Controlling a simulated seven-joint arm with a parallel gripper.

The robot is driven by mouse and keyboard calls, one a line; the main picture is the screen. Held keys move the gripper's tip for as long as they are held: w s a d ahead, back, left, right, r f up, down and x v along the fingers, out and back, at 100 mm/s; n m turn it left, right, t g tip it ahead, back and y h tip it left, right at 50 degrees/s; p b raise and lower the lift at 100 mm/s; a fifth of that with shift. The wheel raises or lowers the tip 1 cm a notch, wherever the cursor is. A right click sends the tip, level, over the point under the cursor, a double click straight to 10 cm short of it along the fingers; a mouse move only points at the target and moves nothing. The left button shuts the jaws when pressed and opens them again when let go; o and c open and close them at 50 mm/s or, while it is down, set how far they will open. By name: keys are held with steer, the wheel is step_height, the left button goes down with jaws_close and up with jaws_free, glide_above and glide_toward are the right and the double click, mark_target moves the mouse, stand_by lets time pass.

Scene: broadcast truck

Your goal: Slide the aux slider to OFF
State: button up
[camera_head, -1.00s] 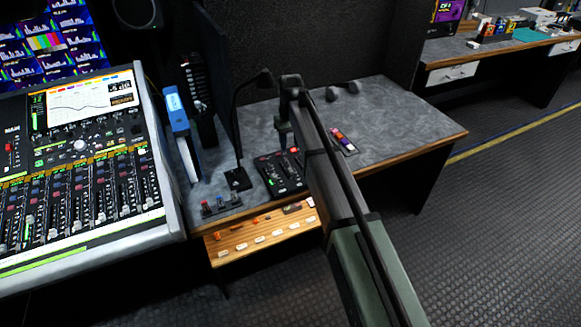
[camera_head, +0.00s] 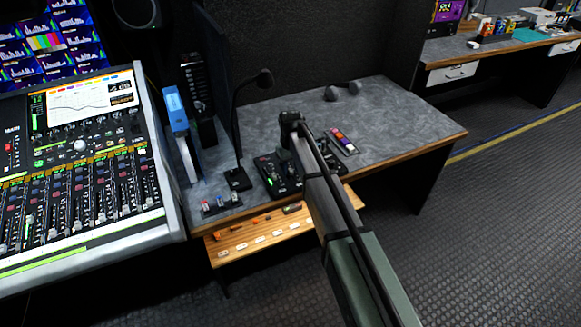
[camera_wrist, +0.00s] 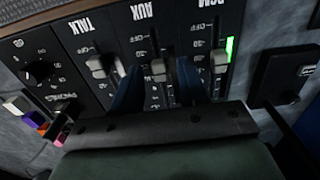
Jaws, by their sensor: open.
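The slider panel (camera_head: 268,173) is a black box on the grey desk, partly hidden by my arm in the head view. In the wrist view it appears upside down, with columns labelled TALK, AUX and PGM. The aux slider knob (camera_wrist: 157,74) is grey and sits in the middle column. My gripper (camera_wrist: 158,66) is open, its two blue fingers on either side of the aux knob; I cannot tell whether they touch it. The small position markings are too blurred to read surely. In the head view the fingers are hidden.
The talk slider (camera_wrist: 97,66) and PGM slider (camera_wrist: 220,58), beside a lit green strip, flank the fingers closely.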

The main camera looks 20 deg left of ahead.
jaws_close()
stand_by(0.3)
stand_by(0.4)
